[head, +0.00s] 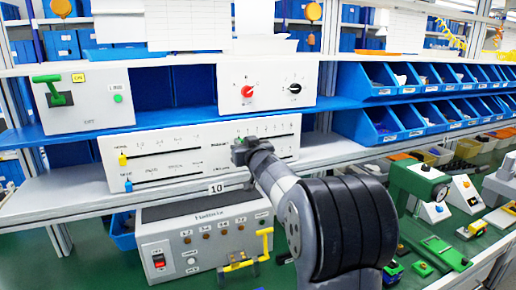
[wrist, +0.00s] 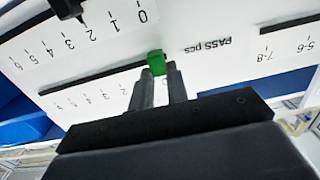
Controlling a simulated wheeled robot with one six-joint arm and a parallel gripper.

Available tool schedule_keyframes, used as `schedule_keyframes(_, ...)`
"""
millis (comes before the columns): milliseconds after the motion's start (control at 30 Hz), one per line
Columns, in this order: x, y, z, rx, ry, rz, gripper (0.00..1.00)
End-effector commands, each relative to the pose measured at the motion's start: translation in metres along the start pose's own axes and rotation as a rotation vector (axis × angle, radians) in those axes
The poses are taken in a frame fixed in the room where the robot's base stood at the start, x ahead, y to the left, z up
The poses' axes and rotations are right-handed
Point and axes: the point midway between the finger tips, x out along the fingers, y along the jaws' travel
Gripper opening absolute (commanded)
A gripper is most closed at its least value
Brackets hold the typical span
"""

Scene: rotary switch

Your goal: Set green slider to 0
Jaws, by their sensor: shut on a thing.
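The green slider (wrist: 156,62) is a small green block at the right end of its dark slot (wrist: 95,80) in the wrist view. That is the end where the scale numbers become lowest; the mark right at the slider is hidden by my fingers. My gripper (wrist: 162,74) is shut on the green slider, with one finger on each side. In the head view, my gripper (head: 240,150) is at the left end of the upper right slot on the white slider panel (head: 200,140) and mostly hides the slider.
A black slider (wrist: 68,8) sits in the neighbouring slot. Yellow (head: 123,160) and blue (head: 128,186) sliders are at the panel's left. Above stand a box with red and black knobs (head: 266,88) and a green lever box (head: 82,97). Blue bins (head: 385,125) are at right.

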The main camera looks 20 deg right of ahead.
Motion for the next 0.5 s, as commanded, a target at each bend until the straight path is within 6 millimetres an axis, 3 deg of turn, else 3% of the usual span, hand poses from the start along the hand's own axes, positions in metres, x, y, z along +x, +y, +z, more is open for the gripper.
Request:
schedule_keyframes(300, 0.0, -0.0049, -0.0005, 0.0, 0.0, -0.004, 0.0)
schedule_keyframes(333, 0.0, -0.005, -0.0004, 0.0, 0.0, -0.005, 0.16)
schedule_keyframes(500, 0.0001, -0.0046, -0.0003, 0.0, 0.0, -0.004, 0.3)
